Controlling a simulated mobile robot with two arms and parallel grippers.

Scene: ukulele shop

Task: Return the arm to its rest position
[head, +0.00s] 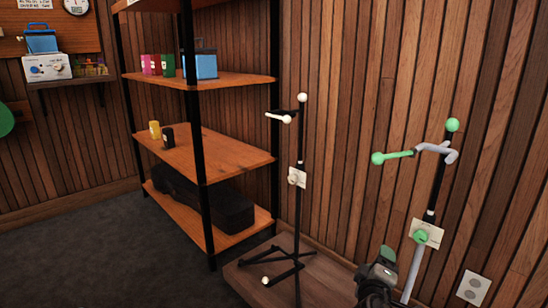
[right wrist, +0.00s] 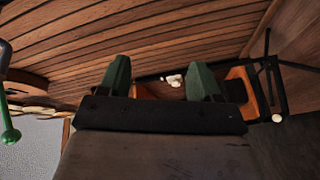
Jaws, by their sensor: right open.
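My right gripper (head: 386,262) shows at the bottom of the head view, just left of the grey pole of the green-tipped stand (head: 411,270). Only its upper end and part of the dark wrist are in frame. In the right wrist view my right gripper (right wrist: 160,76) has its two green fingers spread apart, with nothing held between them. A small pale object (right wrist: 173,80) shows in the gap, beyond the fingers; I cannot tell what it is. My left gripper is not in either view.
A black stand with white tips (head: 297,200) stands on a low wooden platform (head: 250,283). A metal-framed shelf (head: 232,152) holds cups, a blue box and a dark case. A plank wall is close behind. Dark floor (head: 110,255) is clear at left.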

